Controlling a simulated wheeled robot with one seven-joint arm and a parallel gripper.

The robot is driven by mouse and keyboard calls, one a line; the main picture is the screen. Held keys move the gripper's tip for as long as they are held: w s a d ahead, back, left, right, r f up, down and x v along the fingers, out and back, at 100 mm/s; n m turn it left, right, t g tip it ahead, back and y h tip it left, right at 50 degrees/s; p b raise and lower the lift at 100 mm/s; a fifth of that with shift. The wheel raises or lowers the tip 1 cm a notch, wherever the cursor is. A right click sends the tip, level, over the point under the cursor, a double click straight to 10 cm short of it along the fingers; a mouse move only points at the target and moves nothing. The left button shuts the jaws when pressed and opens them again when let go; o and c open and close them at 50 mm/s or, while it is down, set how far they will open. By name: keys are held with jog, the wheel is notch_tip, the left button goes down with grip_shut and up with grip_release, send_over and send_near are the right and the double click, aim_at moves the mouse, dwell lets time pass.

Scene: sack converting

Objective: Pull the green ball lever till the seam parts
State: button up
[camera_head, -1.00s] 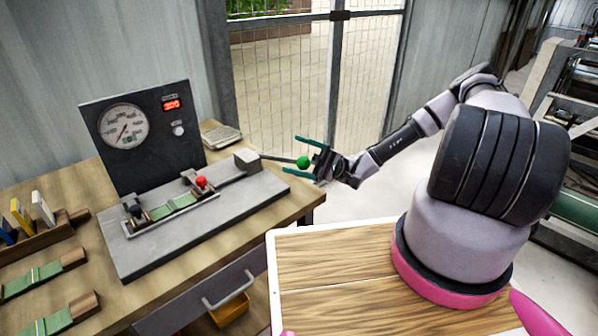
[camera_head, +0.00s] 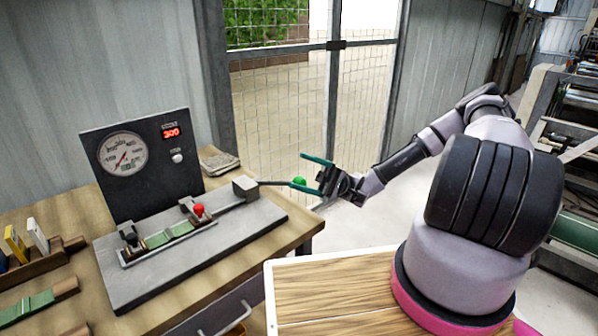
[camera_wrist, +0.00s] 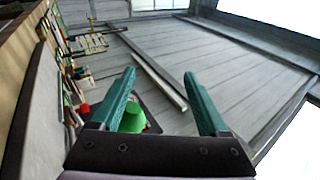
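The green ball (camera_head: 299,182) sits at the end of a dark lever rod (camera_head: 273,183) that sticks out from a grey block (camera_head: 245,188) on the tester's right end. My gripper (camera_head: 311,172) is open, with its green fingers around or beside the ball; the near finger covers part of it. In the wrist view the green ball (camera_wrist: 132,118) shows between the fingers (camera_wrist: 161,95), nearer the left one. I cannot tell whether a finger touches it. A green strip (camera_head: 168,234) lies in the tester between a dark clamp (camera_head: 128,234) and a clamp with a red knob (camera_head: 198,209).
The tester's grey base (camera_head: 215,237) stands on a wooden bench (camera_head: 60,212). A dark panel carries a round gauge (camera_head: 122,153) and a red display (camera_head: 171,132). A wooden rack (camera_head: 50,258) stands at left. A mesh gate (camera_head: 280,110) is behind my arm.

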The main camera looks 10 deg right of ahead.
jog(key=v, duration=1)
jog(key=shift+s+d, duration=0.3)
dwell(0.4)
